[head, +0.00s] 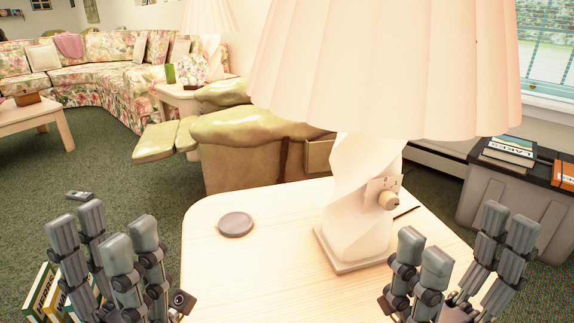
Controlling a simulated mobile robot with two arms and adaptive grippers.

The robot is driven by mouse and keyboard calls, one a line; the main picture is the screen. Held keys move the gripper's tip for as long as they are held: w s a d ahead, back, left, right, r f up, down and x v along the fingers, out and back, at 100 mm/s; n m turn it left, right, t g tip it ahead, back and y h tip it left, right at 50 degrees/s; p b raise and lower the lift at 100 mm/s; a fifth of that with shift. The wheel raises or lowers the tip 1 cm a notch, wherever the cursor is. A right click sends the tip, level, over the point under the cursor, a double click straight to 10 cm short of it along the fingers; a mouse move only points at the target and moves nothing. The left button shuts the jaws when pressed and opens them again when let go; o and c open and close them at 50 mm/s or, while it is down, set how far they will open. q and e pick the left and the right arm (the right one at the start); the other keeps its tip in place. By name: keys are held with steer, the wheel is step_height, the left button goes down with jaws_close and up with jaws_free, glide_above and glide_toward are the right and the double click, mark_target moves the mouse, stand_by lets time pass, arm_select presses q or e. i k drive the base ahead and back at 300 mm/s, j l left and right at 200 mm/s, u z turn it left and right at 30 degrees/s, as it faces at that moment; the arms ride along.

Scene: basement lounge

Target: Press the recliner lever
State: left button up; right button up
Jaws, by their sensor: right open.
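The olive-yellow recliner (240,165) stands behind the table, with its footrest (160,140) raised toward the left. A narrow dark brown upright piece (284,160) shows on its near side and looks like the lever. The lamp shade hides part of the recliner's right side. My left gripper (103,232) is open and empty at the lower left, beside the table's left edge. My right gripper (466,236) is open and empty at the lower right, near the table's right edge. Both are well apart from the recliner.
A pale table (270,285) fills the front middle, bearing a large lamp (355,195) and a round grey disc (236,224). Books (40,290) stand at lower left. A grey storage bin (500,195) is at right. Open carpet (90,165) lies left of the recliner.

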mark_target(286, 140)
steer(key=l+u, duration=0.25)
steer(key=l, duration=0.3)
steer(key=l+u, duration=0.2)
steer(key=l, duration=0.4)
steer(key=k+l+u, duration=0.25)
steer(key=l, duration=0.3)
steer(key=l+u, duration=0.2)
steer(key=l, duration=0.25)
steer(key=l+u, duration=0.2)
steer(key=l, duration=0.3)
steer(key=l+u, duration=0.2)
steer(key=l, duration=0.25)
steer(key=k+l+u, duration=0.2)
steer(key=l, duration=0.2)
steer(key=l+u, duration=0.15)
steer(key=l, duration=0.3)
steer(key=k+l+u, duration=0.2)
steer(key=l, duration=0.25)
steer(key=i+l+u, duration=0.3)
steer(key=l+u, duration=0.15)
steer(key=l, duration=0.5)
steer(key=i+l+u, duration=0.15)
steer(key=l+u, duration=0.25)
steer(key=l, duration=0.55)
steer(key=l+u, duration=0.45)
steer(key=l, duration=0.55)
